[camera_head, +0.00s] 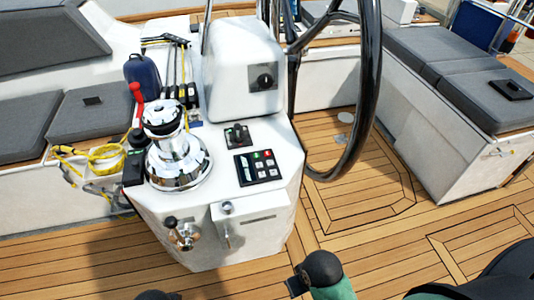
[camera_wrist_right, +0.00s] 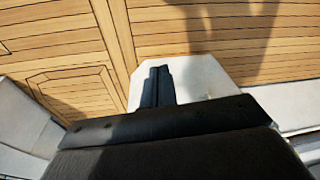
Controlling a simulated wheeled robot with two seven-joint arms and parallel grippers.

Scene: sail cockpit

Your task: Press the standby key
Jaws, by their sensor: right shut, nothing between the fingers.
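A small black key panel (camera_head: 257,167) is set in the sloping top of the white console (camera_head: 262,222) in the head view. It has a display strip at its left and several keys, among them a green key (camera_head: 257,156) and a red key (camera_head: 268,153). Their labels are too small to read, so I cannot tell the standby key by name. My right gripper (camera_wrist_right: 160,70) shows in the right wrist view with its dark fingers together and empty, in front of a white surface. The panel is not visible in that view.
A white instrument pod (camera_head: 243,75) and the black steering wheel (camera_head: 370,90) rise behind. Teak floor (camera_head: 360,215) lies open right of the console.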

